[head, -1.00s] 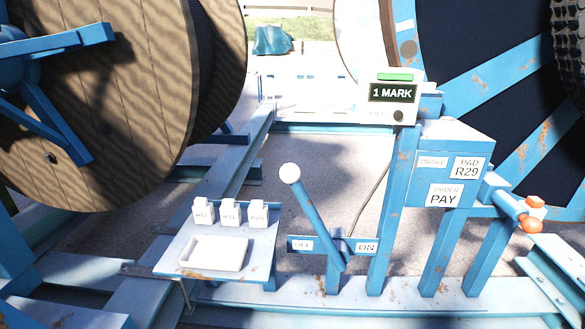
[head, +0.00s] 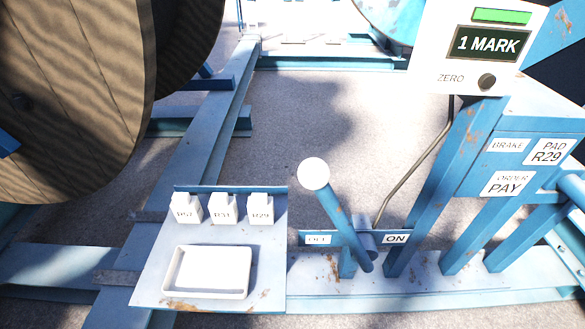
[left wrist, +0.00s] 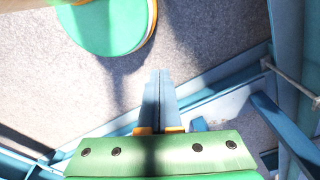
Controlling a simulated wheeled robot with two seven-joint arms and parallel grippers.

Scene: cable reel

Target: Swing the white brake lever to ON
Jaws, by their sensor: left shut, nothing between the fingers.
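The brake lever is a blue bar (head: 345,225) with a white ball knob (head: 313,173) at its top. In the head view it tilts up to the left from its pivot, with the knob above the OFF label (head: 318,239). The ON label (head: 395,239) is to the right of the bar on the same blue crosspiece. My left gripper (left wrist: 159,75) shows only in the left wrist view, with its fingers together and empty above the grey ground. I cannot make out the lever in that view. My right gripper is not in view.
A blue shelf (head: 150,285) left of the lever carries a white tray (head: 207,293) and several white labelled blocks (head: 223,210). A display box (head: 440,77) reading 1 MARK and a blue post (head: 433,195) stand to the right. A wooden reel (head: 70,100) fills the upper left.

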